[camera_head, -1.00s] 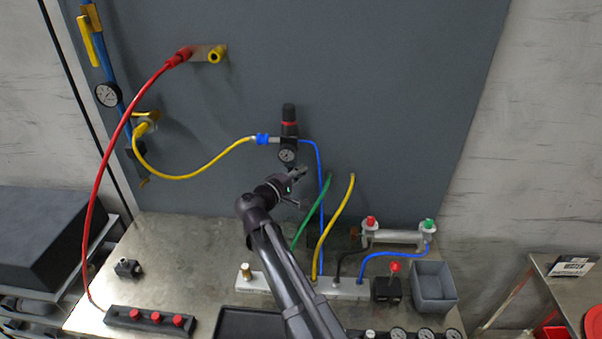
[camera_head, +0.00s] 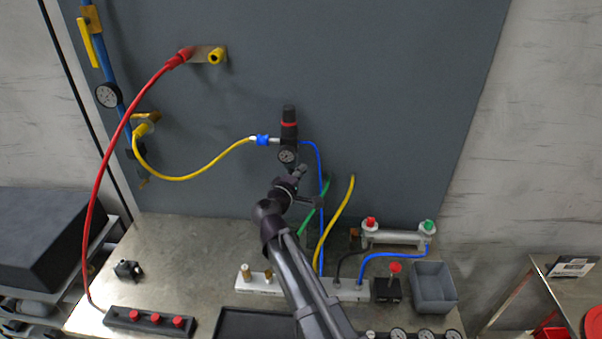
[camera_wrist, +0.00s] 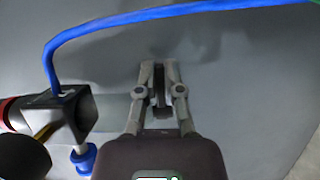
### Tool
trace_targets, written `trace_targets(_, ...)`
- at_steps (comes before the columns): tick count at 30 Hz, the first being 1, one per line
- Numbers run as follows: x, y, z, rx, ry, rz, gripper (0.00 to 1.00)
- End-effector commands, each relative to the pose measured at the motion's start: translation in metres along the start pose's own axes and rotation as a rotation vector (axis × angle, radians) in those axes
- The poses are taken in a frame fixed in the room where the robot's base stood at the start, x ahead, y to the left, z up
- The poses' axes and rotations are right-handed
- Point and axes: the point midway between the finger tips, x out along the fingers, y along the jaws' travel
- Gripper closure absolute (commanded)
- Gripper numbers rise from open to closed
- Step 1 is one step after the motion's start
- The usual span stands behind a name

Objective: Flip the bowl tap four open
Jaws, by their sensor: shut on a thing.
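The regulator (camera_head: 289,133), black with a red ring, hangs on the grey panel with a gauge (camera_head: 287,156) on its front. In the wrist view its black body (camera_wrist: 70,108) is at the left, and a pale bowl (camera_wrist: 114,108) runs from it towards my fingers. My gripper (camera_wrist: 159,82) is shut on a small dark part at the bowl's end, which looks like the bowl tap (camera_wrist: 159,92). The fingers hide most of it, so its turn is hard to read. In the head view my gripper (camera_head: 301,170) is just below the gauge.
A blue hose (camera_wrist: 180,12) arches close over my fingers in the wrist view. A yellow hose (camera_head: 200,173) joins the regulator from the left through a blue coupling (camera_head: 262,140). Green (camera_head: 308,222) and yellow (camera_head: 340,222) hoses rise near my wrist. The panel's upper right is clear.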

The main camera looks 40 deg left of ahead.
Motion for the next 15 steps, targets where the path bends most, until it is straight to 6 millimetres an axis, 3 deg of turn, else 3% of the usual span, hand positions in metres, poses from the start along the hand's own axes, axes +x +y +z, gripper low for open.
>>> trace_targets(8, 0.0010, 0.0004, -0.0006, -0.001, 0.005, 0.001, 1.00)
trace_targets(12, 0.0009, 0.0004, -0.0006, -0.001, 0.004, 0.001, 0.57)
trace_targets(15, 0.0007, 0.0003, -0.0005, -0.001, 0.004, 0.001, 0.54)
